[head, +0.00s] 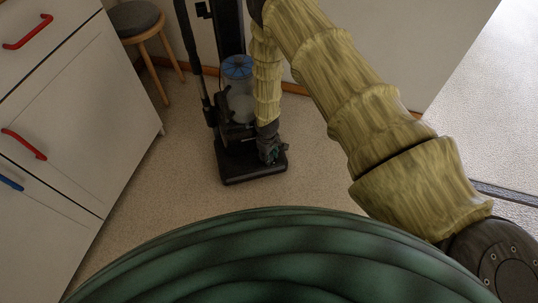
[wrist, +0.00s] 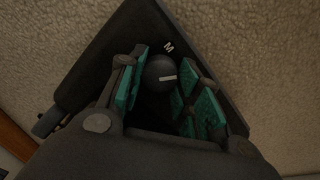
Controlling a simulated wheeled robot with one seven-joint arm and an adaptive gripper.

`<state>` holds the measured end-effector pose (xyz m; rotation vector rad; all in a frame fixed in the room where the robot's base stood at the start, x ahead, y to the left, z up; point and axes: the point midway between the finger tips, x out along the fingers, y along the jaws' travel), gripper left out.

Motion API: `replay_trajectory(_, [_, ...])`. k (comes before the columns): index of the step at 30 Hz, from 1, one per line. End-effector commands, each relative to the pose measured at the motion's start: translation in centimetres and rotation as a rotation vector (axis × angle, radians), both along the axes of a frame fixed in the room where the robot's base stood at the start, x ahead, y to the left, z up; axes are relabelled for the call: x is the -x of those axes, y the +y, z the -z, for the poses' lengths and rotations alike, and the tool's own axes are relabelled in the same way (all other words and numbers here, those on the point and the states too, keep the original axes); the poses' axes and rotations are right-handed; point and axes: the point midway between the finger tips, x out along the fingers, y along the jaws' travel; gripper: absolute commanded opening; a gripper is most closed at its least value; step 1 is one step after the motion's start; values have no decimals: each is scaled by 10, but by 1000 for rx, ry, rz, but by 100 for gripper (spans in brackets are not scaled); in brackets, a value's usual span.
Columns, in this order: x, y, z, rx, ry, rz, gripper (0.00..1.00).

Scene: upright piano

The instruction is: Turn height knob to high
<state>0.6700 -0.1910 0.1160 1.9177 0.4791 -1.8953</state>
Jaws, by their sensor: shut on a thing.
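The black upright vacuum cleaner (head: 240,165) stands on the floor in the head view, and its dark base (wrist: 95,65) fills much of the wrist view. The round dark height knob (wrist: 158,68) sits on the base with a white pointer line across its face. A white letter M (wrist: 168,47) is printed just above the knob. My gripper (wrist: 165,85) is shut on the knob, with teal pads on both sides of it. In the head view my gripper (head: 270,152) is down at the vacuum's base, and the knob is hidden there.
White cabinets (head: 75,120) with red and blue handles stand at the left. A round stool (head: 136,20) is behind them. A pale wall panel (head: 400,45) stands behind my arm. The speckled floor (head: 165,200) around the vacuum is clear.

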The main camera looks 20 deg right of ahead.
Motion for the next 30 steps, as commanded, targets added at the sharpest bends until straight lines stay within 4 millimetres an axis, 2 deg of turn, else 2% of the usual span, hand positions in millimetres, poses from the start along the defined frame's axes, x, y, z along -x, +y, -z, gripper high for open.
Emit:
replay_trajectory(3, [1,0,1,0,2,1,10])
replay_trajectory(4, [1,0,1,0,2,1,35])
replay_trajectory(6, [1,0,1,0,2,1,44])
replay_trajectory(19, [0,0,-6,0,0,0,44])
replay_trajectory(30, [0,2,-55,0,-1,1,44])
